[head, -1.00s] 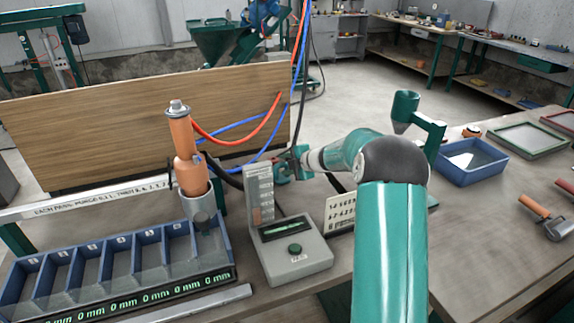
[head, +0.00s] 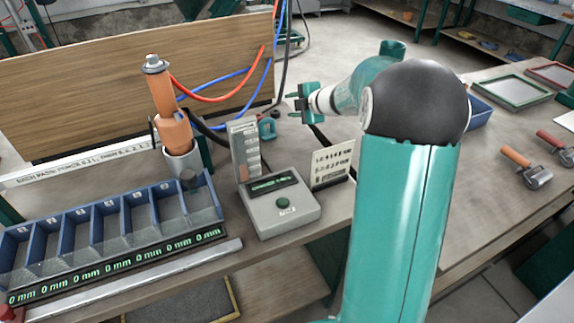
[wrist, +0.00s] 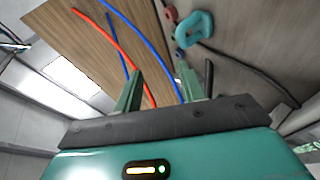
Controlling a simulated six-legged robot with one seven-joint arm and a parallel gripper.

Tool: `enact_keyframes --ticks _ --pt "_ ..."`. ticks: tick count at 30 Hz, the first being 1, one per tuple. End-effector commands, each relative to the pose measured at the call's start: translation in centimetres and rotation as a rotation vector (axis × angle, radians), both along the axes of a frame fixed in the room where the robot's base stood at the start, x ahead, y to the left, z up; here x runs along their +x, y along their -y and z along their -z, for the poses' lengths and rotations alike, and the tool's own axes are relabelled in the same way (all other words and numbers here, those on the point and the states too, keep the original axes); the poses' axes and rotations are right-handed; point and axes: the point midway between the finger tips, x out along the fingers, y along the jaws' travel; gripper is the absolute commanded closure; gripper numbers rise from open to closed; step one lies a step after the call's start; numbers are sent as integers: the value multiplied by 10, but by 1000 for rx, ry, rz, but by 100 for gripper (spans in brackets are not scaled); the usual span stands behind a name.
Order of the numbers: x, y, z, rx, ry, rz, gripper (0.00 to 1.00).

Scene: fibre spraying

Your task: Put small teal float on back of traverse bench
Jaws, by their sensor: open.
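The small teal float (head: 267,129) stands on the grey-brown bench (head: 218,160), behind the grey control box. It looks like a teal loop-shaped piece and also shows near the top of the wrist view (wrist: 193,28). My gripper (head: 298,103) is above the bench, right of and a little higher than the float in the head view. Its fingers are apart with nothing between them. In the wrist view my gripper (wrist: 160,85) has the float beyond its fingertips, up and to the right, not touching.
A wooden board (head: 120,70) stands behind, with red and blue hoses (head: 225,92) hanging near my gripper. An orange sprayer (head: 172,115), a blue divided bin (head: 100,235), a grey control box (head: 280,205) and a printed card (head: 331,163) stand in front. Small red and dark pieces lie beside the float.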

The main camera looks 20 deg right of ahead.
Motion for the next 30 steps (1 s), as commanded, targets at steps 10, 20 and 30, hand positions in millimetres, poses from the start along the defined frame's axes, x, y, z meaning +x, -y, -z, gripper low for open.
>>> enact_keyframes --ticks 10,20,30 --pt "-67 -39 -122 205 93 588 60" --pt "-219 -98 -116 580 -132 1039 60" --pt "-363 -189 -56 875 -589 1218 60"
